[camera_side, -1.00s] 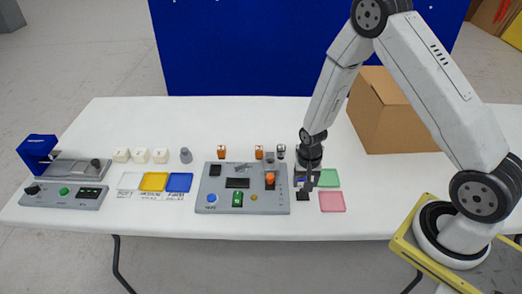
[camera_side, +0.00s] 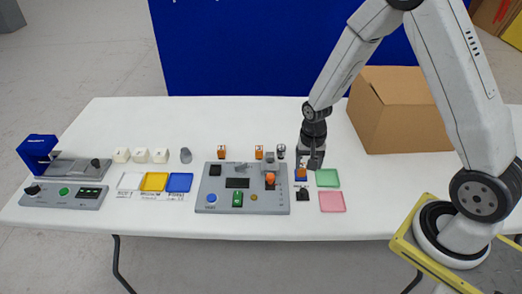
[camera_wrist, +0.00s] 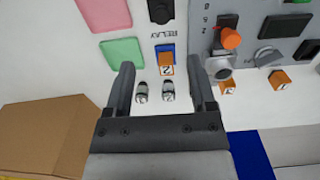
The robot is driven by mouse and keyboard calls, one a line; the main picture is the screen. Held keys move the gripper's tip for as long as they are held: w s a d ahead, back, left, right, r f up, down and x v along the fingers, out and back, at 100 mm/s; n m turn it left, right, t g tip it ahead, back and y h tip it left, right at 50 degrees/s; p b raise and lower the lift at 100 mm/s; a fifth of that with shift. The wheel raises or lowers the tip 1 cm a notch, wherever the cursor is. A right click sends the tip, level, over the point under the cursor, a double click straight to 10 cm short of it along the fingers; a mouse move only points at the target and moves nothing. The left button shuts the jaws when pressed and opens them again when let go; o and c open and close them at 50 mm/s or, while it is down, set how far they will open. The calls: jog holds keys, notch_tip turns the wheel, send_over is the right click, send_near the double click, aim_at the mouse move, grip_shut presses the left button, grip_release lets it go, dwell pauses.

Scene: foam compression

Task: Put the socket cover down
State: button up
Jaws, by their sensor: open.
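A small black piece with a raised knob, which looks like the socket cover (camera_side: 302,194), sits on the table just right of the grey panel. It also shows at the top edge of the wrist view (camera_wrist: 160,10), partly cut off. My gripper (camera_side: 311,167) is open, above and behind it, apart from it. In the wrist view my gripper's fingers (camera_wrist: 161,66) stand wide apart with nothing held between them. An orange block marked 2 (camera_wrist: 166,66) sits at the near edge of a blue pad (camera_wrist: 160,49), below the fingers.
Green (camera_side: 328,178) and pink (camera_side: 332,202) pads lie to the right. The grey panel (camera_side: 224,204) is to the left. Two small grey cylinders (camera_wrist: 141,92) stand near the fingers in the wrist view. A cardboard box (camera_side: 390,115) stands back right. The table's front edge is close.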

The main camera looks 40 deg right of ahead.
dwell(0.4)
jog(key=s+a+r+n+t, duration=0.2)
jog(key=s+a+r+n, duration=0.4)
jog(key=r, duration=0.6)
jog(key=s+n, duration=0.2)
jog(key=n, duration=0.1)
jog(key=shift+s+t, duration=0.3)
jog(key=shift+o, duration=0.4)
jog(key=shift+w, duration=0.1)
